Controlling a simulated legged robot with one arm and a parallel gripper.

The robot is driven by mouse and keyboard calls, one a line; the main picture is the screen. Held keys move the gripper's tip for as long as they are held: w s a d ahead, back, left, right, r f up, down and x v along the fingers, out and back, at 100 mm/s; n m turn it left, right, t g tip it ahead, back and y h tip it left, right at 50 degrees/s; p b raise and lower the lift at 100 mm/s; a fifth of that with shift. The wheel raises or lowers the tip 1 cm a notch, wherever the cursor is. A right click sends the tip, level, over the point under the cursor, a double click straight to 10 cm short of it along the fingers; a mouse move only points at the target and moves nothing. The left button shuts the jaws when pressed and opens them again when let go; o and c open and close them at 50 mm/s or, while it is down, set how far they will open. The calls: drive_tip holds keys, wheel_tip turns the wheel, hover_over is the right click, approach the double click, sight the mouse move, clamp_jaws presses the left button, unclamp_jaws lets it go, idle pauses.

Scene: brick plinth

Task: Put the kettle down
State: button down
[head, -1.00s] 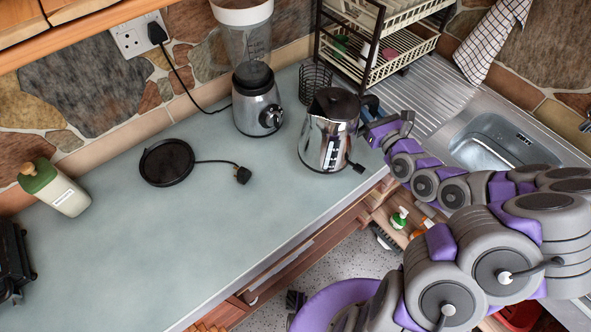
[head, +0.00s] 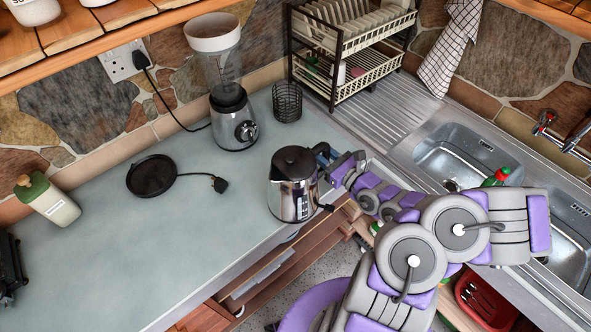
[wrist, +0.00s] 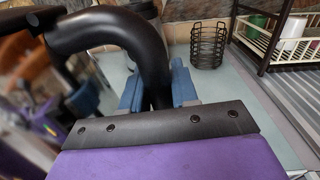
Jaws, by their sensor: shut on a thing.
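The kettle (head: 292,186) is shiny metal with a black lid and stands upright at the front edge of the counter in the head view. Whether its base touches the counter or hangs just above it, I cannot tell. My gripper (head: 324,158) is at the kettle's right side, shut on its handle. In the wrist view the black curved handle (wrist: 150,50) passes between the blue fingers of my gripper (wrist: 158,92). The round black kettle base (head: 151,176) lies on the counter to the left, with a cord and plug.
A blender (head: 233,125) stands behind the kettle, beside a wire basket (head: 287,103). A dish rack (head: 350,65) and sink (head: 465,160) are at the right. A green-capped bottle (head: 50,203) is at the far left. The middle of the counter (head: 150,250) is clear.

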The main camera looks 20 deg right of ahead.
drive_tip(key=shift+s+d+f, duration=0.3)
drive_tip(key=shift+s+d, duration=0.5)
drive_tip(key=shift+w, duration=0.25)
drive_tip(key=w+d+f+b, duration=0.1)
drive_tip(key=w+d+f, duration=0.1)
drive_tip(key=w, duration=0.5)
drive_tip(key=w+d+f+b, duration=0.1)
drive_tip(key=w+d+f, duration=0.1)
drive_tip(key=w, duration=0.5)
drive_tip(key=shift+w+f, duration=0.35)
drive_tip(key=shift+f, duration=0.15)
drive_tip(key=c, duration=0.9)
unclamp_jaws()
drive_tip(key=shift+o, duration=0.2)
drive_tip(key=shift+d+h, duration=0.1)
drive_tip(key=shift+h, duration=0.2)
drive_tip(key=p+v, duration=0.1)
drive_tip(key=v, duration=1.1)
